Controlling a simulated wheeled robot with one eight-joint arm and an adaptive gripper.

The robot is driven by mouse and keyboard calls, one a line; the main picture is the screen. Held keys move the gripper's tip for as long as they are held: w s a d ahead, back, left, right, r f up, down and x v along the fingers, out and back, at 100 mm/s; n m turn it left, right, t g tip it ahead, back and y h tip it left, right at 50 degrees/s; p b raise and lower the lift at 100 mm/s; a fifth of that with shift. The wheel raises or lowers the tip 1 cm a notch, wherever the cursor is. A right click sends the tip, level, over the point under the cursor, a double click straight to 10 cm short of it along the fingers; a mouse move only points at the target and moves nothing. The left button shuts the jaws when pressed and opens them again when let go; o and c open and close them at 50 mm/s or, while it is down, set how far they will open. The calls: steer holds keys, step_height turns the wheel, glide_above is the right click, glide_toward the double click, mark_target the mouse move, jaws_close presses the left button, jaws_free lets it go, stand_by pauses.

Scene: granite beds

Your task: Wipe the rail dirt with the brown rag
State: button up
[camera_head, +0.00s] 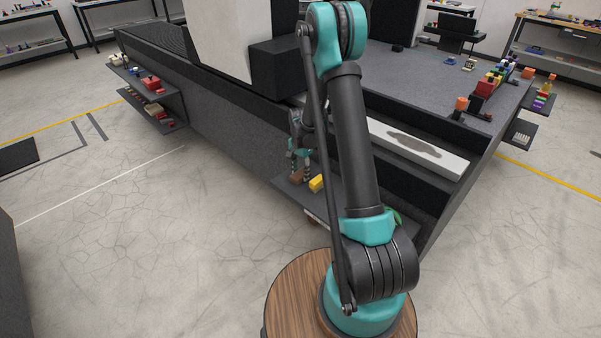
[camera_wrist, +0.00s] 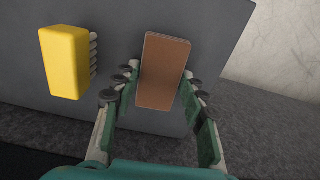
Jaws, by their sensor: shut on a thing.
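The brown rag (camera_wrist: 164,71) is a block-shaped brown piece between the fingers of my gripper (camera_wrist: 158,94) in the wrist view. My gripper is shut on it, just over a dark grey shelf (camera_wrist: 120,114). In the head view my gripper (camera_head: 303,173) points down at the shelf, with the brown rag (camera_head: 297,177) at its fingertips. I cannot tell whether the rag touches the shelf. The rail dirt (camera_head: 414,145) is a dark grey patch on a pale rail (camera_head: 452,163), right of my arm and well apart from my gripper.
A yellow block (camera_wrist: 65,62) stands on the shelf just left of the rag, with pale bristle-like bits on its side. A black box (camera_head: 285,68) stands behind my gripper on the granite bed. Small coloured items (camera_head: 487,85) line the bed's far right edge. The floor at left is open.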

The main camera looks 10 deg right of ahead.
mark_target(301, 173)
steer(key=shift+c, duration=1.2)
steer(key=shift+r, duration=4)
